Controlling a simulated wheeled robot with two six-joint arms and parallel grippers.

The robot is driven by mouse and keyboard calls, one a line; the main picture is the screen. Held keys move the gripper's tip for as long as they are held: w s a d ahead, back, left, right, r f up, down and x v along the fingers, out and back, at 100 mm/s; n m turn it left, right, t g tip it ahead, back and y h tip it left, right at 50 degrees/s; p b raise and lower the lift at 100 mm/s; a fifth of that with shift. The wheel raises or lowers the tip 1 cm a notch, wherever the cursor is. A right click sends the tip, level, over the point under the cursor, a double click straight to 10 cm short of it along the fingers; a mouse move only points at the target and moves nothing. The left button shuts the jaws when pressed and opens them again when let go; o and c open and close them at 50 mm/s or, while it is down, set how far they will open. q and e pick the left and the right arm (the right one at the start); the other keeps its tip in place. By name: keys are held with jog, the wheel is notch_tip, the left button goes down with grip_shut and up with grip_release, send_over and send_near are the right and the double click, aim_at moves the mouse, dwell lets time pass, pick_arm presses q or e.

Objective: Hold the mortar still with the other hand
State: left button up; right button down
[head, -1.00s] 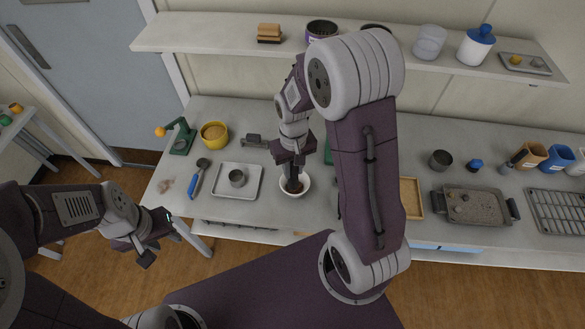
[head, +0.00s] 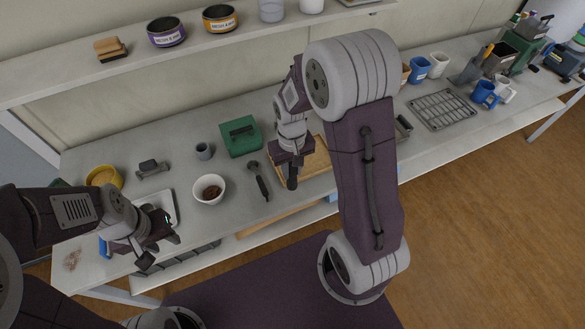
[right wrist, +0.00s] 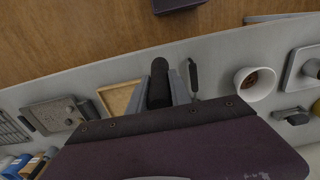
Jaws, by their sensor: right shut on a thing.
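The mortar is a white bowl (head: 209,202) with brown soil in it. It stands upright on the bench, left of centre in the head view, and also shows at the right of the right wrist view (right wrist: 257,96). My right gripper (head: 291,164) is shut on a dark rod, apparently the pestle (right wrist: 159,84), which points down over the wooden tray, clear of the mortar to its right. My left gripper (head: 160,249) is open and empty, left of and nearer than the mortar, not touching it. It partly hides a grey tray.
A black-handled spoon (head: 262,186) lies between the mortar and the wooden tray (head: 318,158). A green box (head: 241,136) and a small grey cup (head: 203,151) stand behind the mortar. A yellow bowl (head: 104,178) is at the left. A shelf (head: 60,80) runs above the bench.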

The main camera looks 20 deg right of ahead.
aim_at(292, 181)
notch_tip(292, 181, down, 6)
jog(key=b, duration=0.5)
jog(key=shift+a+f, duration=0.1)
